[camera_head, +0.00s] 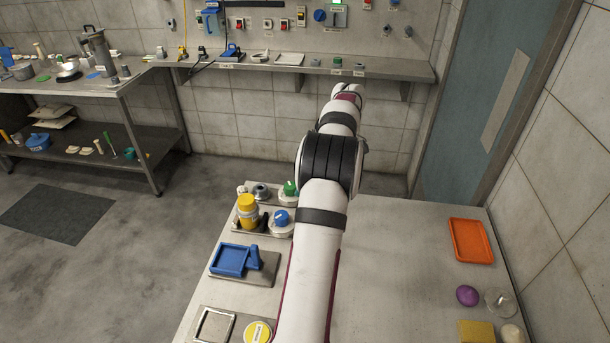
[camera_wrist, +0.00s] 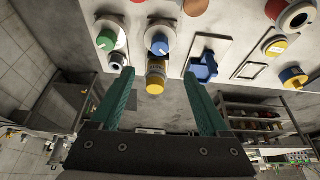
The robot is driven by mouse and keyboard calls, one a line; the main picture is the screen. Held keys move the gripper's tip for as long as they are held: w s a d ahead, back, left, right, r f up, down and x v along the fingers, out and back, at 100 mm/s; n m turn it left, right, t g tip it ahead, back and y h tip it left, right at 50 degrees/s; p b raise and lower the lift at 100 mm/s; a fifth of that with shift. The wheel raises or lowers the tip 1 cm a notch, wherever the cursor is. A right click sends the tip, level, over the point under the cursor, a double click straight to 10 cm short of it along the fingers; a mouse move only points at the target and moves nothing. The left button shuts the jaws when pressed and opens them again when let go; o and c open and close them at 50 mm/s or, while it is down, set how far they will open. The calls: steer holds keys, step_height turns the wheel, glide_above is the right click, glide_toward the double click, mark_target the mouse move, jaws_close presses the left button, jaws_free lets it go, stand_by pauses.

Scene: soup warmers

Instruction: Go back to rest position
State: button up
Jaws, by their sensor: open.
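My gripper (camera_wrist: 159,73) is open in the wrist view, its two green fingers spread wide with nothing between them that it grips. My white arm (camera_head: 325,210) reaches up the middle of the head view over the near table; the fingers cannot be made out there. A yellow cylinder (camera_head: 247,205) stands on the table left of the arm. It also shows in the wrist view (camera_wrist: 156,77), beyond the fingertips and apart from them. A blue knob (camera_head: 281,217) and a green knob (camera_head: 290,188) sit beside it on round pale bases.
A blue tray-like piece (camera_head: 231,260) lies on a plate at the table's left. An orange tray (camera_head: 470,240) and a purple ball (camera_head: 467,295) are at the right. The table surface (camera_head: 400,260) right of the arm is clear. A wall shelf (camera_head: 400,70) holds small items.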

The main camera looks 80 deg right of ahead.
steer(key=shift+s+r, duration=0.15)
steer(key=shift+r, duration=0.15)
steer(key=w+a+r+m+g+y, duration=0.1)
steer(key=w+a+r, duration=0.3)
steer(key=w+a, duration=0.7)
steer(key=w+a+r+m+g+y, duration=0.1)
steer(key=w+a+r, duration=0.3)
steer(key=w+a, duration=0.8)
steer(key=s+a+m+g, duration=0.1)
steer(key=s+a, duration=0.3)
steer(key=a, duration=0.9)
steer(key=s+a+m+g, duration=0.1)
steer(key=s+a, duration=0.3)
steer(key=a, duration=0.9)
steer(key=s+a+f+m, duration=0.1)
steer(key=s+a+f, duration=0.3)
steer(key=s+a, duration=0.2)
steer(key=shift+s+f+m+g, duration=0.3)
steer(key=shift+s+f, duration=0.05)
steer(key=shift+s, duration=0.85)
